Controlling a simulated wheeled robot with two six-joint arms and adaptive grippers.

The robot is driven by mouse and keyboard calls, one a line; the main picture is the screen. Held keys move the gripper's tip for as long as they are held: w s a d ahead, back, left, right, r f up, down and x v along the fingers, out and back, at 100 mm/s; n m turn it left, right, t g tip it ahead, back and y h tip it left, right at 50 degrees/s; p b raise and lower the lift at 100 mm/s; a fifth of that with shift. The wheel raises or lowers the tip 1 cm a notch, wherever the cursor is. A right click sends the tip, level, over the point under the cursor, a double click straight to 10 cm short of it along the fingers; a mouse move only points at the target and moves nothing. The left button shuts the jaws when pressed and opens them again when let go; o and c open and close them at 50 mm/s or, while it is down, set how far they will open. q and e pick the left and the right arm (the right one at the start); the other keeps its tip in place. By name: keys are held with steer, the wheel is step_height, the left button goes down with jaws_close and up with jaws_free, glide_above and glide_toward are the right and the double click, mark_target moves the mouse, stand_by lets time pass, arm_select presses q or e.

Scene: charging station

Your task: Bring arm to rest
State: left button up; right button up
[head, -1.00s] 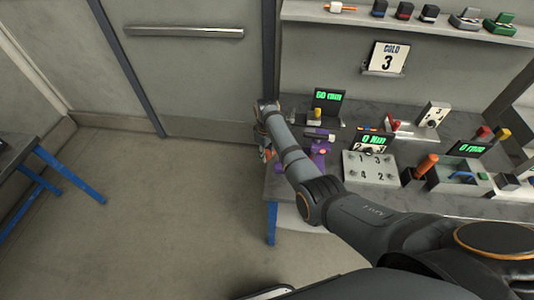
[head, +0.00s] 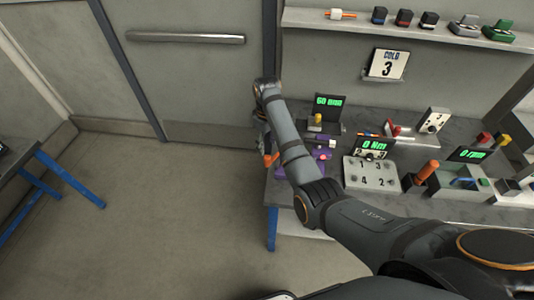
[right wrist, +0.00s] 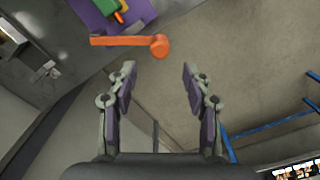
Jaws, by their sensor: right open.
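My right arm (head: 290,140) reaches from the lower right across the front of the workbench, with its wrist near the bench's left end. In the right wrist view my right gripper (right wrist: 159,75) is open, with nothing between its fingers. An orange lever (right wrist: 125,41) with a round end lies just beyond the fingertips, apart from them. It joins a purple fixture (right wrist: 98,24), which also shows beside my arm in the head view (head: 322,154). My right gripper is mostly hidden behind the wrist in the head view. My left gripper is not in view.
The grey workbench (head: 400,205) carries several displays, a numbered plate (head: 368,174) and small parts. A shelf (head: 400,24) and a sign (head: 387,64) are on the wall above. A blue-legged table (head: 67,180) stands at the left. The floor (head: 165,215) between is clear.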

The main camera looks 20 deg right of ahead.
step_height(320, 180, up, 3)
steer(key=shift+f, duration=0.1)
stand_by(0.4)
